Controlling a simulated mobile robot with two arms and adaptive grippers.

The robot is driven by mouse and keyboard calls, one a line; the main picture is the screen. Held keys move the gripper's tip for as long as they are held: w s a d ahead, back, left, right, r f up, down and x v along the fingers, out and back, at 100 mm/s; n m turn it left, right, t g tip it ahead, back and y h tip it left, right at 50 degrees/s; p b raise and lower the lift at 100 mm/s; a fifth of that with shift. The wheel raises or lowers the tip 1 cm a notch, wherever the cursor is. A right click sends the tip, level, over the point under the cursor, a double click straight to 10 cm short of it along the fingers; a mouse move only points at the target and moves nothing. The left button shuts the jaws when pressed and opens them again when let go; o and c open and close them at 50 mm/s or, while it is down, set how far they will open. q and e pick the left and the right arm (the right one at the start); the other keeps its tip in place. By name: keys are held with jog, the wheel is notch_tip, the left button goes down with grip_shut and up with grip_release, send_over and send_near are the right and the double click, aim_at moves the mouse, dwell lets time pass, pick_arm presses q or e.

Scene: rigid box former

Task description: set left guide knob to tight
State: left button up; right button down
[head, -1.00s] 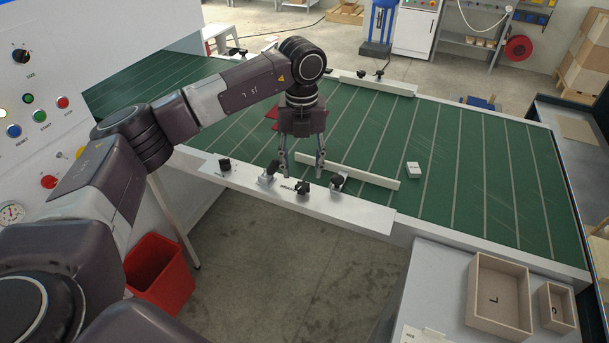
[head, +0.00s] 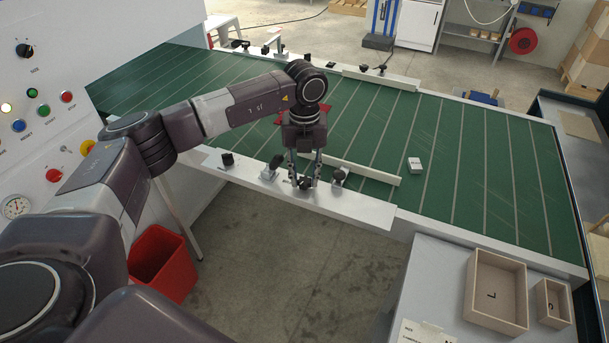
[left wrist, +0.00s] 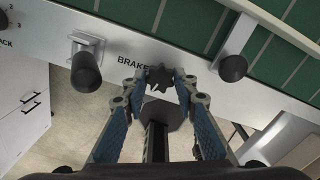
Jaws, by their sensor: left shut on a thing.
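A black star-shaped knob (left wrist: 158,76) sits on the pale front rail (head: 362,211), beside printed lettering that reads "BRAKE", partly covered. My left gripper (head: 304,183) points down at the rail and is shut on this knob; in the left wrist view its fingertips (left wrist: 160,84) lie on either side of it. A black knob on a bracket (head: 340,175) stands just right of the gripper, near the white guide bar (head: 365,172). It also shows in the left wrist view (left wrist: 232,68). The knob's setting cannot be read. My right gripper is out of view.
A black-handled lever (head: 270,171) and another black knob (head: 227,159) stand left along the rail. The green conveyor (head: 455,180) lies behind, with a small white box (head: 414,165). A red bin (head: 163,262) stands below. Wooden trays (head: 497,290) are at lower right.

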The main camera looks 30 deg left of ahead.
pick_arm(q)
jog(key=shift+c, duration=0.5)
jog(key=m+b, duration=0.2)
jog(key=shift+f+m, duration=0.1)
jog(key=shift+m, duration=0.3)
jog(key=m+b, duration=0.2)
jog(key=m, duration=0.1)
jog(key=shift+m, duration=0.4)
jog(key=m+b, duration=0.2)
jog(key=m, duration=0.2)
jog(key=shift+r+m+b, duration=0.2)
jog(key=shift+m+b, duration=0.45)
jog(key=shift+m, duration=1.45)
